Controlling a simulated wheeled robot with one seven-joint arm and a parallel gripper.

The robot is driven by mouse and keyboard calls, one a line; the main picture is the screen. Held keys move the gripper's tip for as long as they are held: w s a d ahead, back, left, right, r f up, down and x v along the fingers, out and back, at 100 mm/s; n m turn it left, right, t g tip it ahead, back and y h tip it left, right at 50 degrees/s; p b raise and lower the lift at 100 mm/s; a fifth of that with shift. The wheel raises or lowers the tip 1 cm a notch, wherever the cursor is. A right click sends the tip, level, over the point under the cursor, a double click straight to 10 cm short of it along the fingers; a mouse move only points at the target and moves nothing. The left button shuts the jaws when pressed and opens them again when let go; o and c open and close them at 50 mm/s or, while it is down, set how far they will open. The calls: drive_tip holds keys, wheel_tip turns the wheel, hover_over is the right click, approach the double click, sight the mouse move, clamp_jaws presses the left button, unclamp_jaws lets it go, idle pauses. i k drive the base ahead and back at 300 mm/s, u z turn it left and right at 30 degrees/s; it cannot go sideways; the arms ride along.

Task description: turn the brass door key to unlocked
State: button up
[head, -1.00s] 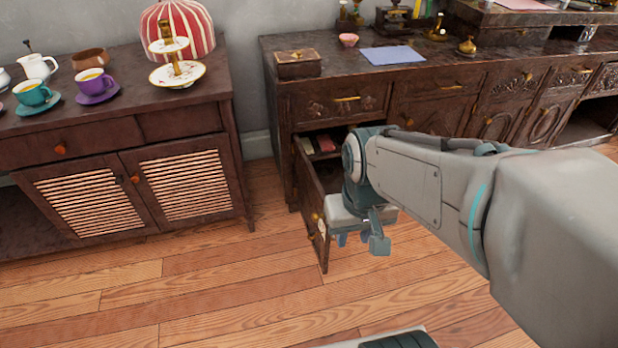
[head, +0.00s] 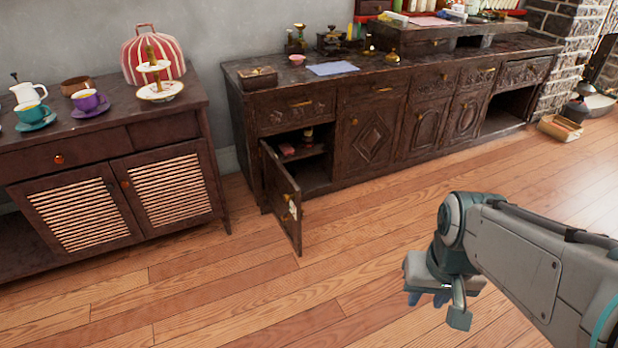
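The open cabinet door (head: 281,200) swings out from the left end of the long dark sideboard. It has small brass-coloured fittings (head: 288,197) and a pale patch near its free edge. One of these fittings may be the brass key, but they are too small to tell, and so is any turn of it. My gripper (head: 442,302) hangs over the bare floor, well to the right of the door and apart from it. I see nothing held in it, but its finger gap is not clear from this angle.
The long sideboard (head: 420,75) runs along the back wall, with small items inside the open compartment. A dark cabinet (head: 60,145) with slatted doors and teaware stands at left. An open box (head: 560,127) lies on the floor at far right. The wooden floor in front is clear.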

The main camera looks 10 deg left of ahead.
sight(288, 215)
drive_tip(key=u, duration=0.65)
drive_tip(key=i, duration=0.55)
drive_tip(key=u, duration=0.75)
drive_tip(key=i, duration=1.05)
drive_tip(key=z, duration=0.35)
